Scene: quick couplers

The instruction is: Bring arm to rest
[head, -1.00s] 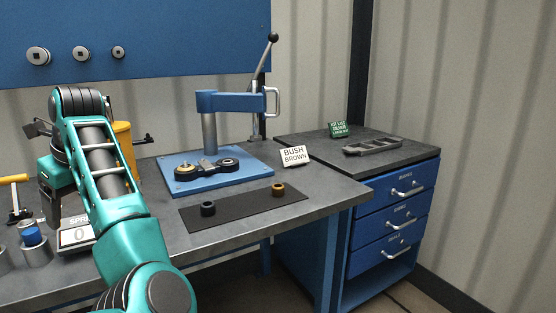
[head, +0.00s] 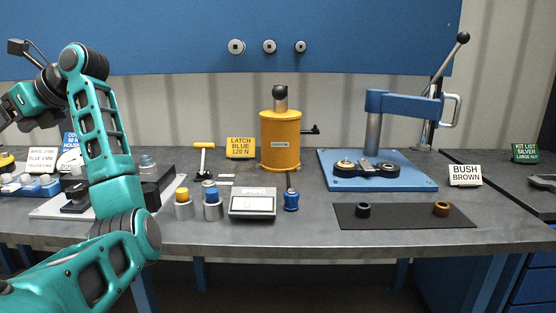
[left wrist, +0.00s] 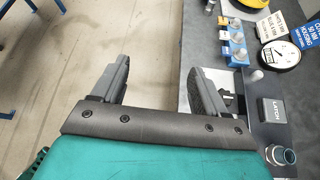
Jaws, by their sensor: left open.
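My left arm rises at the left of the head view, bends at the top and reaches out toward the left edge; its fingers cannot be made out there. In the left wrist view my left gripper (left wrist: 157,82) is open, with a wide empty gap between its two dark fingers. Bare floor shows behind the gap, and the bench edge lies beside the right finger. My right gripper is not in view.
The bench (head: 300,232) holds a yellow cylinder (head: 280,141), a blue press (head: 378,183), a dark mat (head: 400,222) with two bushings, and a scale (head: 252,203). In the left wrist view, a dial (left wrist: 279,54) and blue-based parts (left wrist: 236,50) stand right of the gripper.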

